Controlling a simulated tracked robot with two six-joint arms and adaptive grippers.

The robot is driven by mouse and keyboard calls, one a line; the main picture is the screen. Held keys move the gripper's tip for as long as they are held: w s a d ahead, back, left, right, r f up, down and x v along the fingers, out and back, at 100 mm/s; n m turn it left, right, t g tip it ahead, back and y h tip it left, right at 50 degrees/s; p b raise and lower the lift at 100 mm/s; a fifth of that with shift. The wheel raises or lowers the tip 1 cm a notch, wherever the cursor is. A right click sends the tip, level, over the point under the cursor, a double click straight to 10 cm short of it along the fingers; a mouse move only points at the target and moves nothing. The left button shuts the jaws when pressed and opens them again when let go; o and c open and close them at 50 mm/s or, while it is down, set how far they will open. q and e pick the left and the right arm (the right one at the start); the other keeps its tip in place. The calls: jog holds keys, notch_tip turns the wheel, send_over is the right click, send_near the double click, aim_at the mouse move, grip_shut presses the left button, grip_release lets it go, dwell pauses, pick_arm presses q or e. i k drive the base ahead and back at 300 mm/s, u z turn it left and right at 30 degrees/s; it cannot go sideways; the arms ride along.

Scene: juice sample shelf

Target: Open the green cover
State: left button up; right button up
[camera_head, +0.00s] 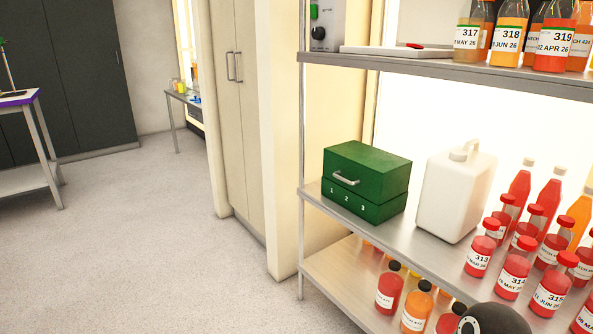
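The green cover (372,164) forms the upper part of a green box on the middle shelf. A pale bar handle (346,179) is on its front face. The cover sits flat on the green base (363,203), which is marked 1, 2 and 3, and only a thin seam shows between them. The cover looks closed, so the inside of the box is hidden. Neither of my grippers is in view. A round black part, apparently of my arm, shows at the bottom edge, right of centre.
A white jug (449,197) stands close to the right of the box. Several red-capped juice bottles (517,271) fill the shelf's right side. The upper shelf (440,71) is above the box. A metal post (301,150) stands at the rack's left; open floor (130,250) lies beyond.

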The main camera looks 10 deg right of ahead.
aim_at(377, 175)
jog(key=u, duration=0.15)
jog(key=i, duration=1.2)
jog(key=z, duration=0.45)
